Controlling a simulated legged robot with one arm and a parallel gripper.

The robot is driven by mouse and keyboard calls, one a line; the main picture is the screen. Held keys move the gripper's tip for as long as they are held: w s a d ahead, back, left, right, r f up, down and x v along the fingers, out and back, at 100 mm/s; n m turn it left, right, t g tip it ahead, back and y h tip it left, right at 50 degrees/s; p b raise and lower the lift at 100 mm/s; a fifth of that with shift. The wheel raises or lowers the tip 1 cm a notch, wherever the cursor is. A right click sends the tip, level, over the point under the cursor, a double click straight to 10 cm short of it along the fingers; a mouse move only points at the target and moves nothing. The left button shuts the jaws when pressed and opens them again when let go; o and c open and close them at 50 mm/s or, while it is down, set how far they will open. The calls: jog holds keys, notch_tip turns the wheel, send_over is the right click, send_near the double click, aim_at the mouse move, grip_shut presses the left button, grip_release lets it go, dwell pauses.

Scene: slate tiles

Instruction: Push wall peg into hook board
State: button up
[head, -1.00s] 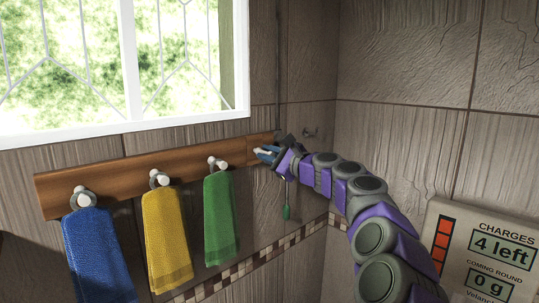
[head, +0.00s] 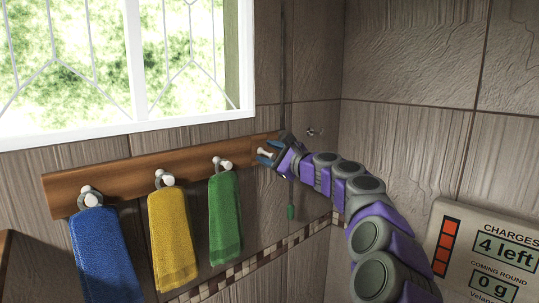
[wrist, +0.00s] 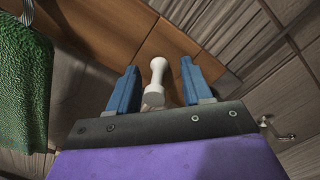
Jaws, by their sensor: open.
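The wooden hook board (head: 120,180) runs along the tiled wall under the window. The white wall peg (head: 264,152) is at its right end; it also shows in the wrist view (wrist: 157,68) against the brown board. My gripper (head: 266,154) is at that end of the board with its blue fingers spread. In the wrist view my open gripper (wrist: 157,85) has one finger on each side of the peg, with a gap on both sides. How deep the peg sits in the board is hidden.
Blue (head: 104,255), yellow (head: 172,240) and green (head: 225,215) towels hang from white pegs along the board. A small metal hook (head: 314,132) is on the wall right of my gripper. A panel reading "4 left" (head: 480,250) stands at lower right.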

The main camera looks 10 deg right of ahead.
jog(key=b+v, duration=0.3)
jog(key=v, duration=1.4)
jog(key=shift+d+f, duration=0.15)
jog(key=shift+d, duration=0.05)
jog(key=shift+s, duration=0.1)
jog(key=s+a+f+n+g+y+b, duration=0.1)
jog(key=s+a+f+n+g+b, duration=0.55)
jog(key=a, duration=0.75)
jog(key=s+a+f+n+g+h+b, duration=0.1)
jog(key=s+a+f+n+g+b, duration=0.15)
jog(key=s+f, duration=0.5)
jog(key=s+a+f+n+g+h+b, duration=0.1)
jog(key=s+a+f+n, duration=0.35)
jog(key=f, duration=0.55)
jog(key=s+d+f+n+g+h+b, duration=0.25)
jog(key=s+f+h+b, duration=0.25)
jog(key=s+f, duration=0.85)
jog(key=s+d+f+n+g+h+b, duration=0.2)
jog(key=s+d+f, duration=0.3)
jog(key=s+f, duration=0.2)
jog(key=s+d+f+n+g+h+b, duration=0.1)
jog(key=s+d+f, duration=0.4)
jog(key=f, duration=0.5)
jog(key=shift+s+f+n+g+h+b, duration=0.35)
jog(key=shift+s+g+h+b, duration=0.2)
jog(key=shift+s+h+b, duration=0.5)
